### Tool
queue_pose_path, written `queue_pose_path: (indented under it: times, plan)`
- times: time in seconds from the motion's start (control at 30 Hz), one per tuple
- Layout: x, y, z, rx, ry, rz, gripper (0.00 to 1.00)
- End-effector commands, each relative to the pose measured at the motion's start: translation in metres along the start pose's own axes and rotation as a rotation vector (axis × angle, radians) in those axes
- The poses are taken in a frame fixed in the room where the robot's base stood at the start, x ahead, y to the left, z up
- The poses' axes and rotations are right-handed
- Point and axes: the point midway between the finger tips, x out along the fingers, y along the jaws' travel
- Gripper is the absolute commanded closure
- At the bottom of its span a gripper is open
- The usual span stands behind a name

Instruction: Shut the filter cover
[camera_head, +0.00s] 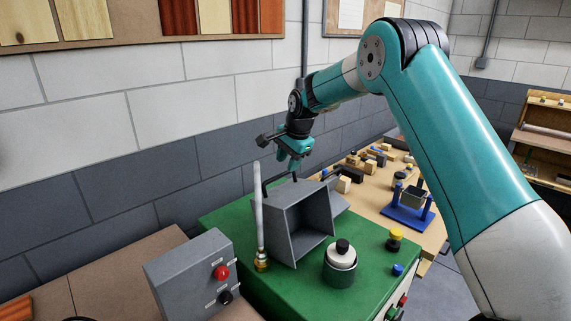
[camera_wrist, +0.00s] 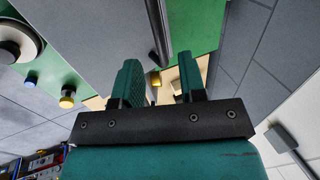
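A grey filter box (camera_head: 272,230) stands on the green machine top, its open front facing my body camera. A grey flap (camera_head: 335,198) sticks out at its right side; I cannot tell for sure whether this is the cover. My gripper (camera_head: 293,163) is above and behind the box's top edge, pointing down. In the wrist view my gripper (camera_wrist: 160,75) has its two teal fingers apart. A dark bar (camera_wrist: 157,25) reaches toward the gap between them; I see no finger pressed on it. A grey panel (camera_wrist: 90,30) fills the upper left there.
A pale upright tube (camera_head: 259,215) with a brass base stands left of the box. A round canister (camera_head: 340,264) with a black knob, a yellow knob (camera_head: 395,240) and a blue knob (camera_head: 397,269) are to the right. A grey control box (camera_head: 190,278) is front left. A wall stands behind.

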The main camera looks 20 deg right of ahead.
Motion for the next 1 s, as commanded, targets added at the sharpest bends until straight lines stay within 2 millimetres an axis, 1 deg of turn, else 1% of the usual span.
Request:
queue_pose_path:
  times: [0.1, 0.23, 0.4, 0.6, 0.77, 0.8, 1.0]
  plan:
    - [0.017, 0.000, 0.000, 0.000, -0.001, 0.003, 0.62]
    - [0.030, -0.001, 0.000, 0.000, 0.000, 0.001, 0.62]
    - [0.036, 0.000, 0.000, -0.001, 0.000, -0.001, 0.62]
    - [0.036, 0.000, 0.000, -0.001, 0.000, -0.001, 0.62]
    - [0.036, 0.000, 0.000, -0.001, 0.000, -0.001, 0.99]
    - [0.036, 0.000, 0.000, -0.001, 0.000, -0.001, 1.00]
    - [0.036, -0.001, 0.001, -0.002, 0.000, -0.003, 1.00]
